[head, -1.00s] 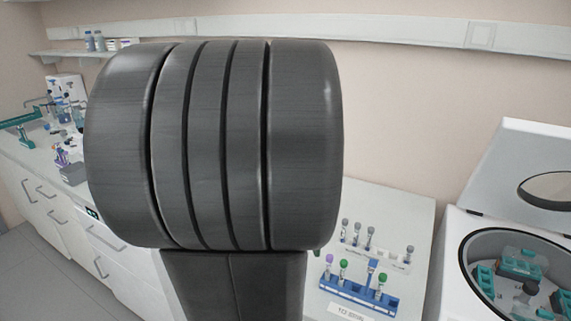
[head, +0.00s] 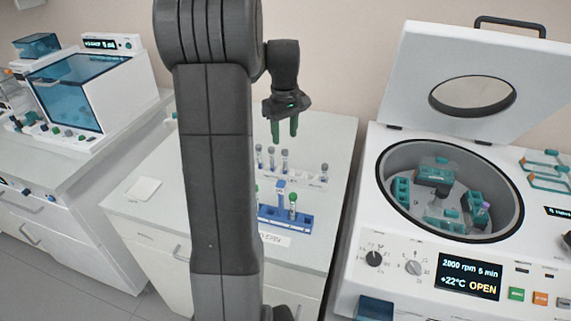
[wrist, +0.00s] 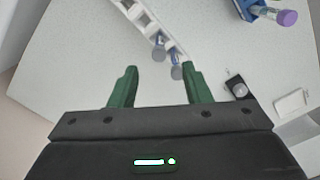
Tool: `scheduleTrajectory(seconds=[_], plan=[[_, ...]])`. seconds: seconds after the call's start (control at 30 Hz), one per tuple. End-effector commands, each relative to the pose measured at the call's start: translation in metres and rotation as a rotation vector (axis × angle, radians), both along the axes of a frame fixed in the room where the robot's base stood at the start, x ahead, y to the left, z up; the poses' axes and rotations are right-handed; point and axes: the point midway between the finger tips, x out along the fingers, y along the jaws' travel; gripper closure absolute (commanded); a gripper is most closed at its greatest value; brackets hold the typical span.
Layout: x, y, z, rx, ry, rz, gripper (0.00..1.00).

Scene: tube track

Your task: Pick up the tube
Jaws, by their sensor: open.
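My gripper (head: 285,135) hangs fingers-down above the back of the white bench, empty and open. In the wrist view its green fingers (wrist: 159,72) stand apart. Several grey-capped tubes (head: 285,158) stand upright in a white rack (head: 312,179) below and in front of it. Two grey-capped tubes (wrist: 176,66) show just beyond the fingertips in the wrist view. A blue rack (head: 300,222) in front holds green-capped tubes (head: 293,202); my arm hides its left part. A purple-capped tube (wrist: 287,18) shows at the wrist view's top right. Which tube is meant cannot be told.
An open centrifuge (head: 450,190) with teal holders inside stands to the right, its lid raised (head: 470,85). A boxy device with a blue lid (head: 75,90) stands on the left counter. The bench's left part is mostly clear, with a small white pad (head: 144,189).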

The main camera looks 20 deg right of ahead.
Motion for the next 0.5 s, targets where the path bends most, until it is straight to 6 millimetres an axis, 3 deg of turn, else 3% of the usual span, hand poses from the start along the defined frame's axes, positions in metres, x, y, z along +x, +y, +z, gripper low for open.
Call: scheduleTrajectory(seconds=[0.1,0.33,0.5], plan=[[0.000,0.000,-0.017,0.000,0.001,0.000,0.56],[0.000,0.000,-0.033,0.001,0.001,0.000,0.56],[0.000,-0.001,-0.059,0.001,0.002,0.000,0.56]])
